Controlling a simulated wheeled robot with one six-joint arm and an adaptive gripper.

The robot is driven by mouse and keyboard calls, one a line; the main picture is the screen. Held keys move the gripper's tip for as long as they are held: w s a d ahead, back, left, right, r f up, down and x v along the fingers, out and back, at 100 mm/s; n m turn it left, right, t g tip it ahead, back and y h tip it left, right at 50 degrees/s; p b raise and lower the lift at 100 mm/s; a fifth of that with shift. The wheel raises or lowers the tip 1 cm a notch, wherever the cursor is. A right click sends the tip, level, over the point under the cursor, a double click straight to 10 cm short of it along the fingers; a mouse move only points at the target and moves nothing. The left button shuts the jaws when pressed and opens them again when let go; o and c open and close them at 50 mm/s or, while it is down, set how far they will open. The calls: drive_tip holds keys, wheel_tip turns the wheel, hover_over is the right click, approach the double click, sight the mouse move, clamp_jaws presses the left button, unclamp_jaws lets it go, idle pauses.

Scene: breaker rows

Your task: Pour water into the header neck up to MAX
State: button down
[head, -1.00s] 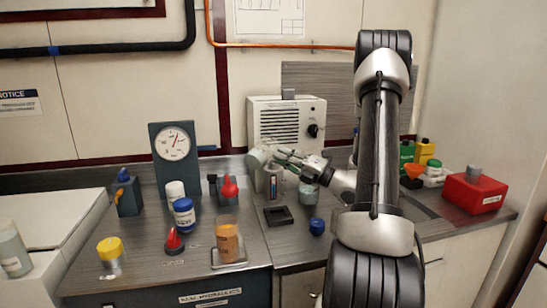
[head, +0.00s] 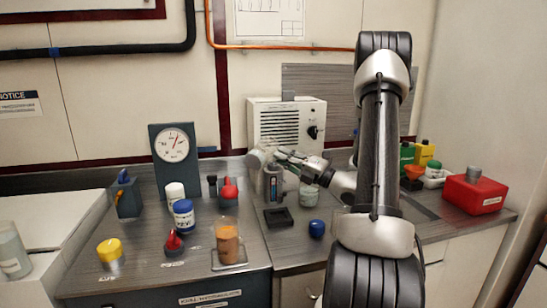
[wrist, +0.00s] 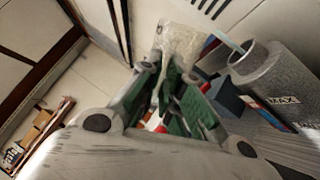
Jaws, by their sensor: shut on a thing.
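The header neck (head: 274,186) is a grey upright cylinder on the bench in front of the cream vented unit. In the wrist view the header neck (wrist: 268,75) shows its open top and a MAX label. My gripper (head: 285,159) is shut on a pale translucent cup (head: 259,161), held tipped just above and beside the neck. In the wrist view the cup (wrist: 180,42) sits between my green fingers (wrist: 168,85). A thin pale streak, seemingly water, runs from the cup's side to the neck's opening. The water level in the neck cannot be seen.
A dark square tray (head: 278,217), a blue ball-like knob (head: 317,228) and a grey-green jar (head: 308,195) stand close by. An amber container (head: 227,242) and a red-knobbed item (head: 173,242) are left. A red box (head: 473,194) is at right.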

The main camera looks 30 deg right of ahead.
sight(262, 158)
drive_tip(key=shift+d+r+m+b, duration=0.1)
drive_tip(key=shift+r+m+b, duration=0.1)
drive_tip(key=shift+m+b, duration=0.15)
idle(0.7)
drive_tip(key=a+n+g+p, duration=0.1)
drive_tip(key=n, duration=0.3)
drive_tip(key=s+a+n+g+p, duration=0.1)
drive_tip(key=n, duration=0.4)
drive_tip(key=a+n+g, duration=0.1)
drive_tip(key=n, duration=0.3)
drive_tip(key=shift+s+n+y+p, duration=0.2)
drive_tip(key=shift+n+y+p, duration=0.05)
drive_tip(key=shift+y+p, duration=0.15)
drive_tip(key=n, duration=0.1)
drive_tip(key=n+p, duration=0.1)
drive_tip(key=a+n, duration=0.1)
drive_tip(key=shift+s+f+g+h, duration=0.3)
drive_tip(key=shift+s+g+h, duration=0.05)
drive_tip(key=shift+g+h, duration=0.05)
drive_tip(key=shift+a+r+p, duration=0.15)
drive_tip(key=shift+r+p, duration=0.2)
drive_tip(key=shift+r, duration=0.05)
wheel_tip(262, 158, up, 4)
drive_tip(key=shift+r, duration=0.1)
